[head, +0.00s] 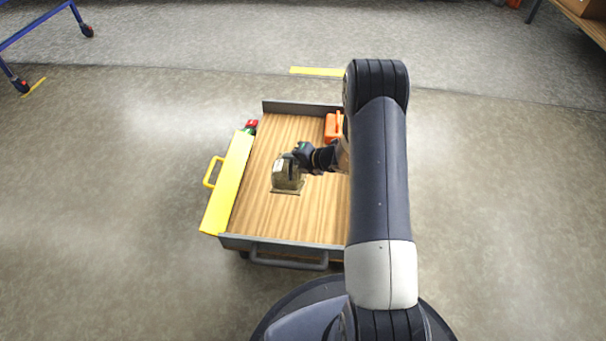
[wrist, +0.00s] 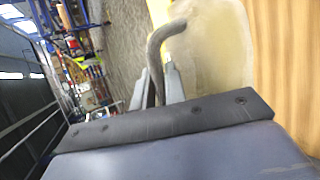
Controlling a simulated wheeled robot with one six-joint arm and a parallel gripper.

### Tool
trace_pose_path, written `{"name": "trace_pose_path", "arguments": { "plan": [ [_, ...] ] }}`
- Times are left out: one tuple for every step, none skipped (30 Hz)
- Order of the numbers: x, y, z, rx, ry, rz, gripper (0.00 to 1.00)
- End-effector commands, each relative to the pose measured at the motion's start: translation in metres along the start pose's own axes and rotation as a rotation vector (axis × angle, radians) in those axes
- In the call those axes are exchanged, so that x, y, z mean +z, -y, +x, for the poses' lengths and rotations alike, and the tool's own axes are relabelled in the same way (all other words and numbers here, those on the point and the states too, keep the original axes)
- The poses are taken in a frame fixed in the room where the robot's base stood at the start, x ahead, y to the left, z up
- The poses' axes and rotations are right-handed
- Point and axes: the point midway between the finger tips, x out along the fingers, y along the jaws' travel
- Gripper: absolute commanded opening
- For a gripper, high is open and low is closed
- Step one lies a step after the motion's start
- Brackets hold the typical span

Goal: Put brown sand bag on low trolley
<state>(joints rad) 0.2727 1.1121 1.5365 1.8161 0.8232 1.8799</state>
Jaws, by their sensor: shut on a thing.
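The brown sand bag (head: 287,174) is a small tan block with a dark strap, over the middle of the low trolley (head: 262,215). The trolley has a wood-grain deck and grey end walls. My gripper (head: 293,162) is at the top of the bag, shut on its strap. In the wrist view, the fingers (wrist: 158,86) close on the dark curved strap, with the pale bag (wrist: 215,45) beside them and the deck (wrist: 287,60) at the right. I cannot tell whether the bag's underside touches the deck. My arm hides the trolley's right side.
An orange object (head: 332,127) lies on the deck's back right. A yellow piece with a handle (head: 229,182) runs along the trolley's left side, with a small red and green object (head: 250,126) behind it. Blue frame legs (head: 78,15) stand far left. The surrounding floor is mostly clear.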

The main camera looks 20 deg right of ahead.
Motion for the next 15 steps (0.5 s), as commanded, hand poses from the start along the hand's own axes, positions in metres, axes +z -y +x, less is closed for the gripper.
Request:
{"name": "trace_pose_path", "arguments": {
  "plan": [
    [0.000,0.005,0.004,0.008,-0.006,-0.004,0.00],
    [-0.001,0.008,0.005,0.010,-0.010,-0.005,0.00],
    [-0.001,0.010,0.007,0.011,-0.014,-0.008,0.00],
    [-0.002,0.012,0.008,0.012,-0.017,-0.010,0.00],
    [-0.002,0.014,0.009,0.013,-0.020,-0.011,0.00],
    [-0.003,0.017,0.011,0.014,-0.022,-0.011,0.00],
    [-0.004,0.019,0.012,0.014,-0.024,-0.011,0.00],
    [-0.005,0.022,0.014,0.014,-0.025,-0.011,0.00],
    [-0.006,0.026,0.016,0.014,-0.025,-0.011,0.00],
    [-0.007,0.029,0.018,0.015,-0.025,-0.011,0.00],
    [-0.008,0.033,0.021,0.015,-0.025,-0.010,0.00],
    [-0.009,0.038,0.024,0.015,-0.025,-0.010,0.00],
    [-0.010,0.042,0.027,0.015,-0.025,-0.010,0.00],
    [-0.011,0.046,0.029,0.015,-0.025,-0.010,0.00],
    [-0.012,0.051,0.032,0.015,-0.024,-0.011,0.00]
  ]
}}
